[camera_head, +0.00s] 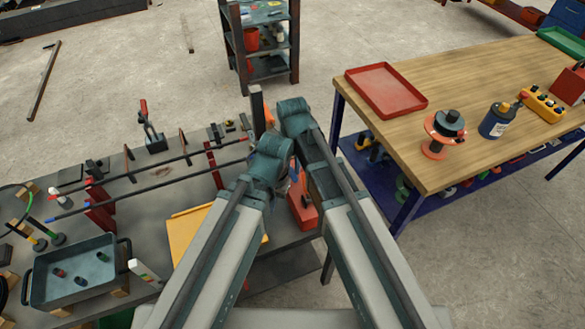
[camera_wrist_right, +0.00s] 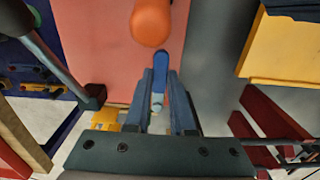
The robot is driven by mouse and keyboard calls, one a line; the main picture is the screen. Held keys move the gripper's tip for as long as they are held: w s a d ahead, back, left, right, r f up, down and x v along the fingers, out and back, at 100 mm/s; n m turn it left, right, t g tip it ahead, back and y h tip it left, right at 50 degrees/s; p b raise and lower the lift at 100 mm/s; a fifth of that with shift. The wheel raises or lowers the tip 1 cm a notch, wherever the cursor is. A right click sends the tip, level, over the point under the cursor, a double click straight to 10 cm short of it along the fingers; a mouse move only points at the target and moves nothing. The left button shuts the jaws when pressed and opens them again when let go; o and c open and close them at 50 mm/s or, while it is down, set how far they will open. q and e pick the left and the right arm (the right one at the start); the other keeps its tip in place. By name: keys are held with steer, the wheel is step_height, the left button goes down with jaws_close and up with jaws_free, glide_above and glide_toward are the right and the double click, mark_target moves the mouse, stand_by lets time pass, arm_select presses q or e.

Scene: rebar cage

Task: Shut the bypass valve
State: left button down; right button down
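The bypass valve shows in the right wrist view as a blue lever (camera_wrist_right: 160,62) in front of a red panel (camera_wrist_right: 95,40). A rounded orange part (camera_wrist_right: 151,22) sits just beyond the lever's far end. My right gripper (camera_wrist_right: 159,78) has its two fingers close on either side of the lever, with the lever filling the narrow gap. In the head view, the red body (camera_head: 302,208) shows at the bench's right end, partly hidden by my arms. My left arm's wrist covers my left gripper there.
A grey bench with rods, clamps and a grey bin (camera_head: 75,272) lies at left. A yellow board (camera_head: 190,235) is beside my left arm. A wooden table (camera_head: 450,100) with a red tray (camera_head: 385,90) stands at right. A shelf (camera_head: 262,45) stands behind.

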mark_target(292, 173)
steer(key=c, duration=0.8)
jaws_free()
steer(key=shift+o, duration=0.2)
steer(key=shift+r, duration=0.1)
step_height(292, 173, up, 14)
steer(key=p, duration=1.3)
steer(key=shift+f+p, duration=0.2)
steer(key=shift+p, duration=0.2)
